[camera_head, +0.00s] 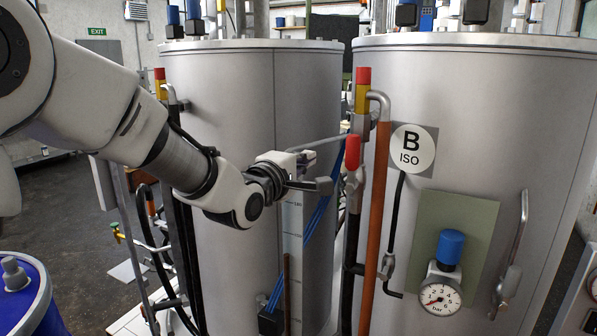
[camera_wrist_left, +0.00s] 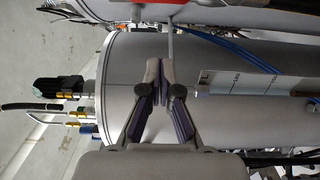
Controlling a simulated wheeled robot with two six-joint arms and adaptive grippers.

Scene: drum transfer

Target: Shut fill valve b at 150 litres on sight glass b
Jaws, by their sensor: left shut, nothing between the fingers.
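The tank marked B ISO (camera_head: 470,120) stands at the right. A red valve handle (camera_head: 352,153) sits at its left side, beside an orange-brown pipe (camera_head: 376,220). A thin grey rod (camera_head: 325,141) runs left from near the handle; it also shows beyond my fingertips in the left wrist view (camera_wrist_left: 171,45). My left gripper (camera_head: 320,170) is shut and empty, just left of the red handle; its fingers (camera_wrist_left: 159,75) meet in the wrist view. A pale marked scale (camera_head: 292,215) is below it, with a brown column (camera_head: 287,290) low beside it.
A second silver tank (camera_head: 225,110) stands behind my arm. Blue lines (camera_head: 318,220) pass near the gripper. A blue drum (camera_head: 25,300) is at lower left.

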